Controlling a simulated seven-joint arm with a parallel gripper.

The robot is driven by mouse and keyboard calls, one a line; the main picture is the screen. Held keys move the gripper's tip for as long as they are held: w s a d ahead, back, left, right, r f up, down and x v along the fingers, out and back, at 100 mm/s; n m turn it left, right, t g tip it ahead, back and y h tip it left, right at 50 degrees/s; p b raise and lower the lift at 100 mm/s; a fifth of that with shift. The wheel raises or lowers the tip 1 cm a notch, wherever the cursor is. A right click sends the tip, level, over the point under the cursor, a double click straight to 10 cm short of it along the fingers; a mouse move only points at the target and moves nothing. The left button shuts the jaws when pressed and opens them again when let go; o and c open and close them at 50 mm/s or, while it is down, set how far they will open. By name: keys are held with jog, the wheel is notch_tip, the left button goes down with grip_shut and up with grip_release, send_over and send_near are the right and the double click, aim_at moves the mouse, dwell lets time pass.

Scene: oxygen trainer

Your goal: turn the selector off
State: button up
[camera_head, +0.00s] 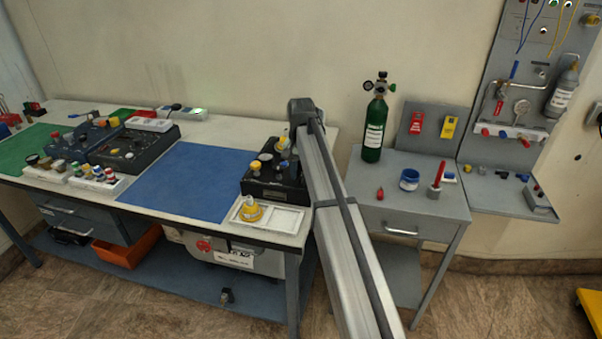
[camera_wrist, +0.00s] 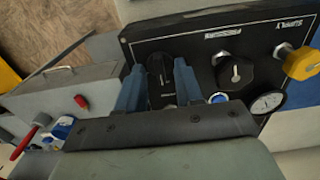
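A black oxygen trainer panel (camera_head: 262,188) stands at the right end of the long bench. It fills the top of the wrist view (camera_wrist: 195,45), with its lettering upside down. A black selector-like knob (camera_wrist: 160,68) shows between the two blue fingers of my gripper (camera_wrist: 158,72). The fingers are apart, one on each side of the knob; I cannot tell whether they touch it. A second black knob (camera_wrist: 236,71) with a pale pointer and a yellow knob (camera_wrist: 300,63) sit to the right. Which knob is the selector is not readable. In the head view my arm hides the gripper.
A round gauge (camera_wrist: 267,102) and a blue button (camera_wrist: 219,97) lie close to the right finger. A white tray (camera_head: 285,216) with a yellow-topped part sits before the panel. A blue mat (camera_head: 190,180) lies clear to the left. A green cylinder (camera_head: 375,130) stands right.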

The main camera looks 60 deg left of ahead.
jog(key=shift+f, duration=0.1)
grip_shut()
dwell(0.3)
